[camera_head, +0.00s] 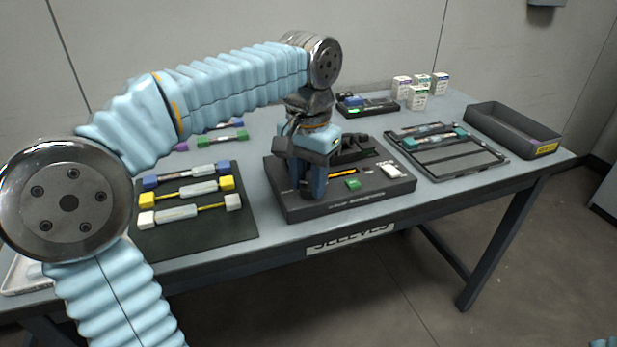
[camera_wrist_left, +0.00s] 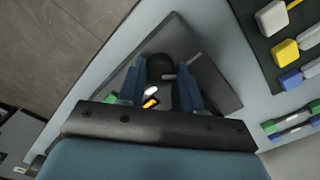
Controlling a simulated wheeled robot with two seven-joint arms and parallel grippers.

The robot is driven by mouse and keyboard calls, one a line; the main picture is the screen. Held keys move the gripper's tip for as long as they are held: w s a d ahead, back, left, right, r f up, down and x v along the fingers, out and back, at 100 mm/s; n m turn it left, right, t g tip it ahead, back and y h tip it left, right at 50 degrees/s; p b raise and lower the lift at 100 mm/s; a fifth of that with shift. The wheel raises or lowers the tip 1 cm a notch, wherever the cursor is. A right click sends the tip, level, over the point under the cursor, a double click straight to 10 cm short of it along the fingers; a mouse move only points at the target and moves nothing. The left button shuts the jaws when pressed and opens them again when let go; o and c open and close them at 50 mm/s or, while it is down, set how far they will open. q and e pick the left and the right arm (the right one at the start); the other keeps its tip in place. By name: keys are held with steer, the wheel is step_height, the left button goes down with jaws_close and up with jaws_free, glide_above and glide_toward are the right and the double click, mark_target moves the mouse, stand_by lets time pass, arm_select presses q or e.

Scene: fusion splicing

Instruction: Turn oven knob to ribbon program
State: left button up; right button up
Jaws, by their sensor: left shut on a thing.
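The oven (camera_head: 385,196) is a dark, low box near the table's front edge, with a green button (camera_head: 353,184) and a small lit amber display. My left gripper (camera_head: 313,194) points down over the left part of its top. In the left wrist view, its two blue fingers stand on either side of a dark round knob (camera_wrist_left: 158,66) and are shut on it. A thin light-coloured pin or pointer shows beside the knob. The fingers hide the knob in the head view, and I cannot read its setting.
A dark mat (camera_head: 195,239) with several colour-ended fibre holders lies left of the oven. A black frame rack (camera_head: 455,170) and a grey bin (camera_head: 510,133) stand to the right. Small white boxes (camera_head: 402,86) and another dark device (camera_head: 366,107) are at the back.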

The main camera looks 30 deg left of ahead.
mark_target(309, 184)
arm_select(q)
steer(key=m, duration=0.9)
steer(key=shift+m, duration=0.4)
steer(key=m, duration=1)
stand_by(0.4)
steer(key=o, duration=1)
steer(key=shift+o, duration=0.2)
step_height(309, 184, up, 12)
